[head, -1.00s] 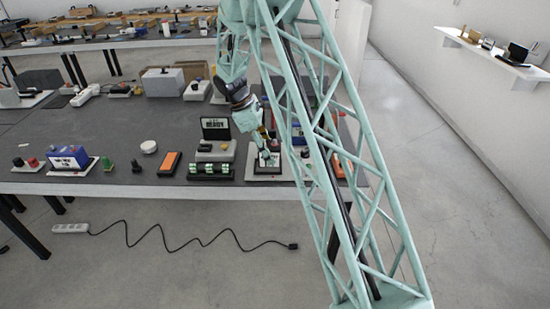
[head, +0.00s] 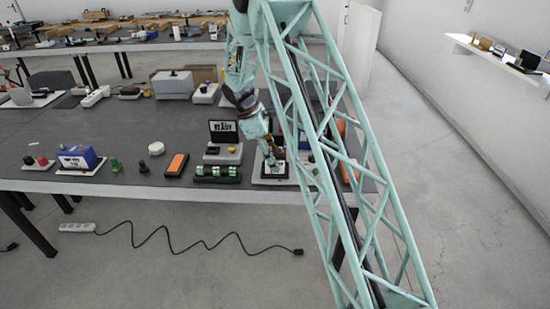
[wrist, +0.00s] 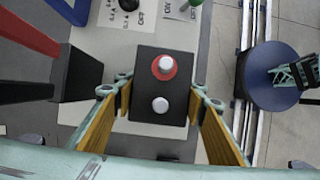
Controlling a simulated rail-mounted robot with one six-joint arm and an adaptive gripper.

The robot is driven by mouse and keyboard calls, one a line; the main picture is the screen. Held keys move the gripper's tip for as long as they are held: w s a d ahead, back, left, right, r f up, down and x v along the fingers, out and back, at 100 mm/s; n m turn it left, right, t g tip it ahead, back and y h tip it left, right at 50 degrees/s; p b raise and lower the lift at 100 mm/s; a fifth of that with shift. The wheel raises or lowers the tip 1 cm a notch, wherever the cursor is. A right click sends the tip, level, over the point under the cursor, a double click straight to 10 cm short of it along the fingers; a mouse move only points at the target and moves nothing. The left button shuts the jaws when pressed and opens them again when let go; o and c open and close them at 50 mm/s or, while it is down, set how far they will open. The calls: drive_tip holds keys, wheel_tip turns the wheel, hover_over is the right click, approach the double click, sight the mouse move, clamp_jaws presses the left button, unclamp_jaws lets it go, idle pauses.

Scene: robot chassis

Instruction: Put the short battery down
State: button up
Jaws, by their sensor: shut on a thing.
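The short battery (wrist: 159,106) is a black block with two round terminals on top, one ringed in red, in the middle of the wrist view. My gripper (wrist: 157,98) has its fingers on both sides of it and is shut on it. A pale plate (wrist: 126,46) with printed labels lies beneath the battery in that view. In the head view my gripper (head: 275,154) points down over a pale plate (head: 258,179) near the table's front edge. The battery (head: 275,168) shows small there; I cannot tell whether it touches the plate.
A box with green cells (head: 217,174) stands to the left of the plate, and a grey unit with a READY screen (head: 223,132) behind it. An orange block (head: 177,165) and a blue box (head: 77,157) sit further left. Bare grey table (head: 130,125) lies behind them.

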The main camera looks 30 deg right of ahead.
drive_tip(key=shift+f, duration=0.45)
drive_tip(key=shift+f, duration=0.1)
drive_tip(key=o, duration=1.6)
drive_tip(key=shift+f, duration=0.1)
drive_tip(key=p+v, duration=0.2)
drive_tip(key=v, duration=0.9)
drive_tip(key=shift+r, duration=0.4)
drive_tip(key=shift+a+r, duration=0.1)
drive_tip(key=shift+r, duration=0.15)
